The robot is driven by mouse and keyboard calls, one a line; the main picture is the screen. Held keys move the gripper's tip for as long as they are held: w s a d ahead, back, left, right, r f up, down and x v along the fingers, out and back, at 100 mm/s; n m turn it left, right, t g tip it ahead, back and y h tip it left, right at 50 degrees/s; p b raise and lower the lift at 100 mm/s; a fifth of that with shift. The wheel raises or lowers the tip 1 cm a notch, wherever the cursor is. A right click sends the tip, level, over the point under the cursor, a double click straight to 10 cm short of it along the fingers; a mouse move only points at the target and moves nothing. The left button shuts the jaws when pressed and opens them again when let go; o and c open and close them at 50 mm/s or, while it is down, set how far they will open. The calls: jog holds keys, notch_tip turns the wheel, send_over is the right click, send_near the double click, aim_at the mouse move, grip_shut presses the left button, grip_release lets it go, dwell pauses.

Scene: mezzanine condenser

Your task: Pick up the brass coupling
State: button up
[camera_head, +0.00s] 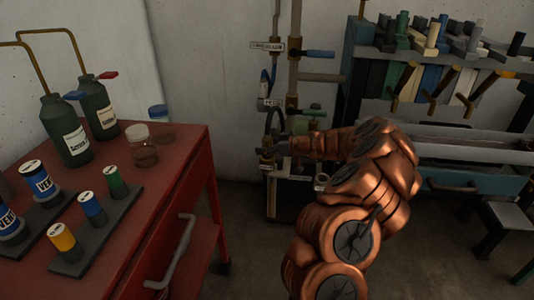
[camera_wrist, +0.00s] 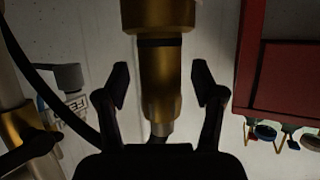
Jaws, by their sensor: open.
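The brass coupling (camera_wrist: 160,72) is a gold cylinder with a dark band near its wide end and a paler narrow tip. It stands in the middle of the wrist view, between the two black fingers of my gripper (camera_wrist: 161,84). The jaws are open, with a visible gap on each side of the coupling, so neither finger appears to touch it. In the head view my gripper (camera_head: 283,148) is at the pipework by the back wall. There I cannot clearly tell the coupling from the fittings around it.
A red cabinet (camera_head: 172,170) with bottles and jars stands at left; part of a red cabinet (camera_wrist: 282,80) shows at right in the wrist view. A vertical pipe (camera_head: 294,60) with valves rises behind my gripper. A dark hose (camera_wrist: 45,85) runs left of the fingers. A tool rack (camera_head: 430,75) stands right.

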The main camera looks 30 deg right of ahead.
jog(key=shift+c, duration=0.3)
grip_shut()
dwell(0.3)
